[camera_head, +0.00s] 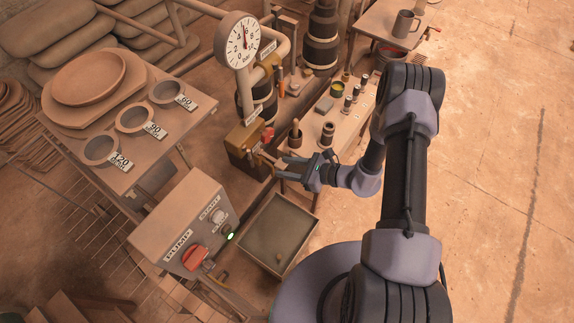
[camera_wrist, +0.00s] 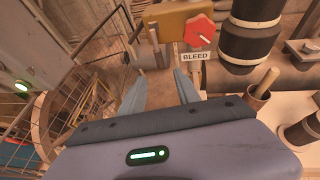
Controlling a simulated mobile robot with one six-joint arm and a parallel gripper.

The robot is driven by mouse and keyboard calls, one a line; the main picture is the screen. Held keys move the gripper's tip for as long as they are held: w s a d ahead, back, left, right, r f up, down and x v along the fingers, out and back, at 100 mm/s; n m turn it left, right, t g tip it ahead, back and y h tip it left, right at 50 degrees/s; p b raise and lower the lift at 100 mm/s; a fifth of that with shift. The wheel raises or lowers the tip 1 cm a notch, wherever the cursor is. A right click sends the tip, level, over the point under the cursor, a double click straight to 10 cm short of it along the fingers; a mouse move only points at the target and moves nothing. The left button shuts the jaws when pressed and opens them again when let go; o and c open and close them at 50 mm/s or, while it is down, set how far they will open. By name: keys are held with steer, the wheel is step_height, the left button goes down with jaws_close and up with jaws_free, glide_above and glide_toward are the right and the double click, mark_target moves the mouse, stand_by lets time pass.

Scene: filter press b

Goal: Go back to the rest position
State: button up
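My gripper (camera_head: 283,168) is at the middle of the head view, beside the brown box (camera_head: 246,144) under the gauge pipe. Its fingers point left and look parted. In the wrist view my gripper (camera_wrist: 160,88) shows two grey fingers with a clear gap and nothing between them. Beyond the fingers are the yellow-brown box (camera_wrist: 178,24), a red knob (camera_wrist: 199,30) and a label reading BLEED (camera_wrist: 195,56). The fingers appear apart from the knob.
A pump control box (camera_head: 185,235) with a red switch and green light stands lower left. A shallow tray (camera_head: 293,267) is below my gripper. A bench (camera_head: 345,135) with small bottles and a mortar is behind. A gauge (camera_head: 238,40) rises above. The floor at right is clear.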

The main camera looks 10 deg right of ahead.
stand_by(0.3)
steer(key=s+a+r+n+g, duration=0.25)
steer(key=r+n, duration=0.35)
steer(key=r, duration=0.6)
steer(key=s+a+r+n+g, duration=0.25)
steer(key=r+n, duration=0.25)
steer(key=r, duration=0.7)
steer(key=s+d+r+n+t+h, duration=0.2)
steer(key=s+d+r+n+h, duration=0.2)
steer(key=s+r, duration=0.3)
steer(key=s+d+r+n+t+h+b, duration=0.1)
steer(key=s+d+r+n+h, duration=0.3)
steer(key=s, duration=0.4)
step_height(320, 180, up, 3)
steer(key=shift+s+d+f+n+t+h, duration=0.25)
steer(key=shift+d+t+h, duration=0.2)
steer(key=shift+h, duration=0.25)
steer(key=shift+r, duration=0.1)
